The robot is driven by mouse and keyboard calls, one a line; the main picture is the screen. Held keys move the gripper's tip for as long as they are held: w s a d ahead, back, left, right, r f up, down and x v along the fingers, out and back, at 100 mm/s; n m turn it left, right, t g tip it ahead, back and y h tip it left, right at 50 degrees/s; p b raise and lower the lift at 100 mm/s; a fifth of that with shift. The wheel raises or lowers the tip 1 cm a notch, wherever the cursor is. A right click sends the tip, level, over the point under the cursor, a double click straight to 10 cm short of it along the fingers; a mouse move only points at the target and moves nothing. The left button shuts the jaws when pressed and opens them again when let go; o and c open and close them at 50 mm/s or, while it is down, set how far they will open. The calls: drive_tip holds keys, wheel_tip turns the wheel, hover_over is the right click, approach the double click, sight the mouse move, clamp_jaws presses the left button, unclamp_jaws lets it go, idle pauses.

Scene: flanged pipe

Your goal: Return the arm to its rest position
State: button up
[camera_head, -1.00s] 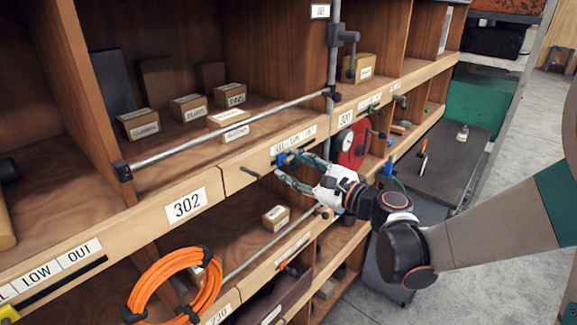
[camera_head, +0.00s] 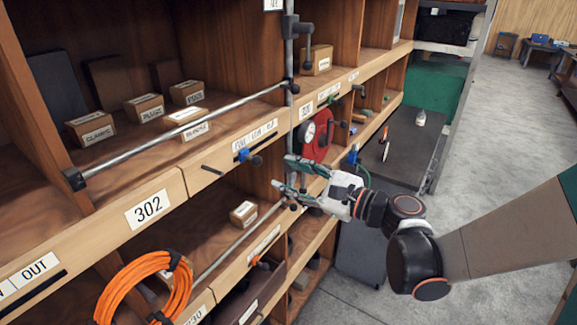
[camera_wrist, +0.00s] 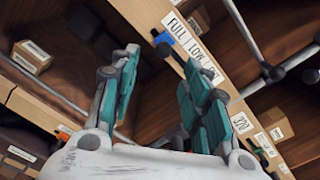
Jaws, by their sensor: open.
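My gripper (camera_head: 283,176) is open and empty, in front of the shelf edge, to the right of the 302 label. Its teal and grey fingers show apart in the wrist view (camera_wrist: 162,92), with nothing between them. My arm reaches in from the right side of the head view. A blue slider (camera_head: 243,155) sits on the shelf edge under the FULL LOW OUT label (camera_head: 255,135), and also shows in the wrist view (camera_wrist: 163,39). The gripper is apart from the slider, to its right and lower in the head view.
A metal rail (camera_head: 180,135) runs before small boxes (camera_head: 186,122) on the upper shelf. A vertical pole (camera_head: 289,60) and a red disc with a gauge (camera_head: 318,135) stand behind the gripper. An orange hose coil (camera_head: 145,287) hangs lower left. Open floor (camera_head: 500,150) lies right.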

drive_tip(key=s+d+f+n+g+h+b, duration=0.1)
drive_tip(key=s+f+n+g+h+b, duration=0.15)
drive_tip(key=s+f+n+b, duration=0.35)
drive_tip(key=s+d+f+n+g+h+b, duration=0.1)
drive_tip(key=s+d+f+n+h+b, duration=0.2)
drive_tip(key=f, duration=0.6)
drive_tip(key=s+d+f+n+h+b, duration=0.8)
drive_tip(key=s+d+f+n+b, duration=0.1)
drive_tip(key=s+d, duration=0.1)
drive_tip(key=shift+s+d+f+n+h+b, duration=0.2)
drive_tip(key=shift+d+f+n+h+b, duration=0.1)
drive_tip(key=shift+d+n+h+b, duration=0.15)
